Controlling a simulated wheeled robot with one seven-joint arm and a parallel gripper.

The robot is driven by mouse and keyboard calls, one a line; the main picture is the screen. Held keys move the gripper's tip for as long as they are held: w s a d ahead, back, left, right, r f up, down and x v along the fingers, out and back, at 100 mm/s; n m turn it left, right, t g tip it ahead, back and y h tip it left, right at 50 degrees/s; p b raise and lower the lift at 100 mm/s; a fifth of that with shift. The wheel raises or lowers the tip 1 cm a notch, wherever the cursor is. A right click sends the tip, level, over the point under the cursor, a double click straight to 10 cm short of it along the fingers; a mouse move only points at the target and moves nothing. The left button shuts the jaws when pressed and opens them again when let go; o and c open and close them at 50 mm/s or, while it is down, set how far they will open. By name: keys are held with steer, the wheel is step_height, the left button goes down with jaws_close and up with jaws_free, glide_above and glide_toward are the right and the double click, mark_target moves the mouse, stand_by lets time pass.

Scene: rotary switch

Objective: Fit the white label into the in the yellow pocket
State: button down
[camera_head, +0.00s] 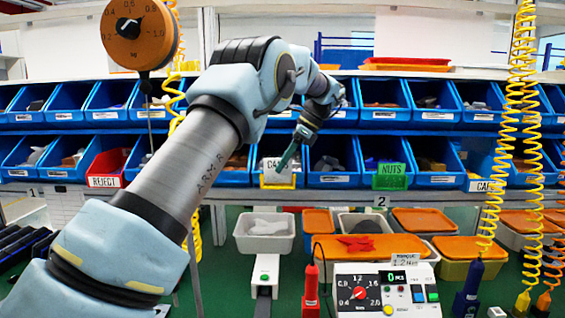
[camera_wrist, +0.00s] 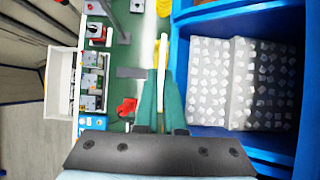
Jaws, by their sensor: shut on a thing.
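My gripper (camera_head: 289,154) reaches down to the front of a blue bin in the lower row in the head view. Its teal fingers also show in the wrist view (camera_wrist: 161,84), shut on the thin white label (camera_wrist: 161,66), seen edge-on there. In the head view the white label (camera_head: 271,164) shows dark lettering, partly hidden by the fingers. The yellow pocket (camera_head: 278,184) is on the bin front, right at the label's lower edge. Yellow also shows beyond the fingertips in the wrist view (camera_wrist: 162,45). I cannot tell how deep the label sits in the pocket.
Blue bins stand closely on both sides, with a red REJECT bin (camera_head: 105,170) to the left and a green NUTS label (camera_head: 391,177) to the right. A control box (camera_head: 385,290) and a white tray (camera_head: 264,233) are below. Coiled yellow hoses hang at the right.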

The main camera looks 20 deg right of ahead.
steer(key=shift+f, duration=0.15)
steer(key=shift+r+p, duration=0.55)
steer(key=shift+r, duration=1)
steer(key=shift+f+b, duration=0.3)
steer(key=shift+f, duration=1.25)
stand_by(0.6)
steer(key=c, duration=0.9)
jaws_free()
steer(key=shift+c, duration=0.2)
